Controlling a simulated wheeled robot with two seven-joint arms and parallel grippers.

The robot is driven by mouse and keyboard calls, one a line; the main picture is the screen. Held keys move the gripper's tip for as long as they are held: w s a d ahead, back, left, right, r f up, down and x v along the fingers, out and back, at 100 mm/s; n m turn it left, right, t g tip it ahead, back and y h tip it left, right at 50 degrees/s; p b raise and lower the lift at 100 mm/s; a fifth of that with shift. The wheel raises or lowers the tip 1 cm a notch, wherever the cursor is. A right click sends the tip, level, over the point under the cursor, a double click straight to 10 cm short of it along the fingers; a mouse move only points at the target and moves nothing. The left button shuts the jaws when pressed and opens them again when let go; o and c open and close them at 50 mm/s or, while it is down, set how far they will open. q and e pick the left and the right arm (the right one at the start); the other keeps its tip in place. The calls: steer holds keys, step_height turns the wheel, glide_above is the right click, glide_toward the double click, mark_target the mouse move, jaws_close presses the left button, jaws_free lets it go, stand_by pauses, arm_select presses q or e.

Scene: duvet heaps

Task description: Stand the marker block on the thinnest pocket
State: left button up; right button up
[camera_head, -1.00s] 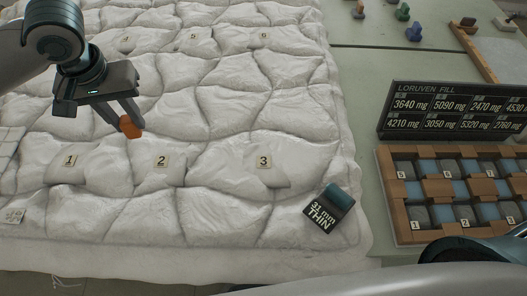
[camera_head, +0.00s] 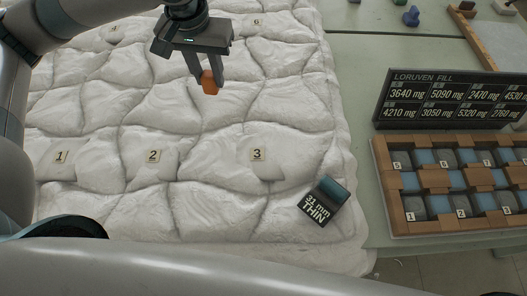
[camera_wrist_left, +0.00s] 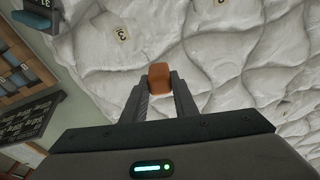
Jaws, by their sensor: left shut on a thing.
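The orange marker block (camera_head: 209,83) is held between the fingertips of my left gripper (camera_head: 208,74). In the left wrist view the block (camera_wrist_left: 160,76) sits between both fingers. The gripper is shut on it over the duvet (camera_head: 120,222), behind label 3; I cannot tell its exact height. Pocket labels 1 (camera_head: 61,157), 2 (camera_head: 153,155) and 3 (camera_head: 257,154) mark the front row. Labels 4 (camera_head: 114,28) and 6 (camera_head: 257,22) show at the back; the area between is hidden by my gripper. My right gripper is not in view.
A dark gauge reading "31 mm THIN" (camera_head: 318,207) lies at the duvet's front right. A "LORUVEN FILL" board (camera_head: 450,98) with mg figures and a wooden tray (camera_head: 383,180) with numbered cells stand on the table at the right.

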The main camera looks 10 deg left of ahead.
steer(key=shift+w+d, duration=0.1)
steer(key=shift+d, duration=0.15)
arm_select(q)
steer(key=shift+d+f, duration=0.2)
steer(key=shift+d, duration=0.2)
steer(key=s+d+f, duration=0.2)
steer(key=d+f, duration=0.1)
steer(key=d, duration=0.4)
steer(key=s+d+f+m+p, duration=0.1)
steer(key=s+d+f, duration=0.1)
steer(key=d, duration=0.5)
steer(key=s+d+f+m+p, duration=0.1)
steer(key=s+d+f, duration=0.2)
steer(key=d, duration=0.4)
steer(key=shift+f, duration=0.35)
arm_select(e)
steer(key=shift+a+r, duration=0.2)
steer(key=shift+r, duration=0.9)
